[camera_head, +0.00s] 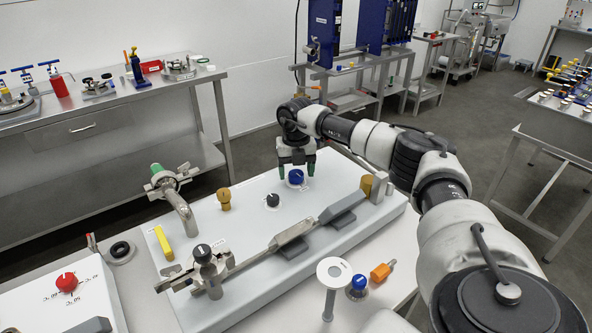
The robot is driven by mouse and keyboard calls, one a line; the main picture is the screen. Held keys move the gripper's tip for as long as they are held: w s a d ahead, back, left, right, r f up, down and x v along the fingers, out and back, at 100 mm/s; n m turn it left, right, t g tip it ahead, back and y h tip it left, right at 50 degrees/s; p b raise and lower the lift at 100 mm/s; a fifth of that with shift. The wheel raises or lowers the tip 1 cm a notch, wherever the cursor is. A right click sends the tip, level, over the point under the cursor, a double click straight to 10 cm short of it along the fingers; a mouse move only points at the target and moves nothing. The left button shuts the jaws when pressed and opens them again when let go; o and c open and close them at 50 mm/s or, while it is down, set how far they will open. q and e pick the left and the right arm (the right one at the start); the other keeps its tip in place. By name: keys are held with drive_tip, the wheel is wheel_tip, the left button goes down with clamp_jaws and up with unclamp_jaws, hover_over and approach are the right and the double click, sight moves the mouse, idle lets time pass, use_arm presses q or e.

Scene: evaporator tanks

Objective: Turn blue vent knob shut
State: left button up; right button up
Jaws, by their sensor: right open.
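A blue knob (296,177) stands on a white round base on the white panel (240,210), toward its back right. My right gripper (296,170) points down over this knob, with its dark green-tipped fingers apart on either side of it. I cannot tell whether the fingers touch the knob. A second blue knob (358,283) stands on the front table, outside the panel. My left gripper is not in view.
A black knob (272,200), a brass knob (224,195) and a curved steel pipe (177,200) stand left of the gripper. A long steel bar (290,237) with grey blocks lies in front. An orange part (382,271) and a red knob (67,282) are nearer.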

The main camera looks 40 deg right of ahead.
drive_tip(key=shift+f, duration=0.3)
drive_tip(key=c, duration=0.9)
drive_tip(key=shift+c, duration=0.2)
